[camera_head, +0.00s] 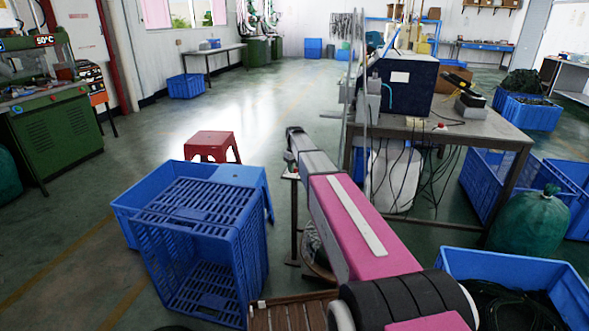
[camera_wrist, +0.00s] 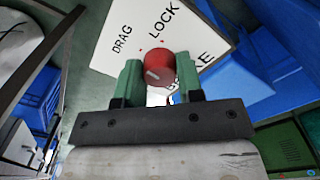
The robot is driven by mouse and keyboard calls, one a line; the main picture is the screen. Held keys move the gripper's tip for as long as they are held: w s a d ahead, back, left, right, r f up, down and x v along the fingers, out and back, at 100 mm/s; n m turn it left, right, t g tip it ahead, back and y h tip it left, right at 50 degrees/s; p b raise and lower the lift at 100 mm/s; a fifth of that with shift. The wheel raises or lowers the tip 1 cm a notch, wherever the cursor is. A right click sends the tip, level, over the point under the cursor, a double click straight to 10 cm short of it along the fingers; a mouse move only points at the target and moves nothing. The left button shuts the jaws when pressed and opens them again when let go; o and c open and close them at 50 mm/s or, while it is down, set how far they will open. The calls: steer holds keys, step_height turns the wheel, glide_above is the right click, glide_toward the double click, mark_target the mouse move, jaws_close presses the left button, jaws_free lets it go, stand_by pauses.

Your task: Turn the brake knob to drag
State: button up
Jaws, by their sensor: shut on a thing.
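The red brake knob (camera_wrist: 160,63) shows in the wrist view on a tilted white panel (camera_wrist: 112,62). The panel has the printed words DRAG, LOCK and BRAKE, the last partly covered by my gripper. Small red dots lie near DRAG and LOCK. A pale line on the knob's face runs toward its lower left. My gripper (camera_wrist: 160,72) has its green fingers on both sides of the knob and is shut on it. In the head view my arm reaches forward, and the knob and panel cannot be made out there.
Blue crates (camera_head: 205,245) and a red stool (camera_head: 212,146) stand left of my arm. A table (camera_head: 455,125) with a dark blue box (camera_head: 403,85) and hanging cables stands close on the right. A blue bin (camera_head: 515,270) is at the lower right. Open floor lies ahead at left.

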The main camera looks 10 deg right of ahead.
mark_target(295, 168)
steer(key=shift+n, duration=0.6)
steer(key=o, duration=0.9)
step_height(295, 168, up, 11)
steer(key=shift+f, duration=0.1)
steer(key=s+f+m, duration=0.2)
steer(key=s+f, duration=0.4)
steer(key=s, duration=0.7)
steer(key=s+f+m, duration=0.2)
steer(key=s+f, duration=0.3)
steer(key=s, duration=0.9)
steer(key=s+f+m, duration=0.1)
steer(key=s+f, duration=0.5)
steer(key=s, duration=0.7)
steer(key=shift+s+f+m, duration=0.15)
steer(key=shift+f+m, duration=0.2)
steer(key=shift+m, duration=0.05)
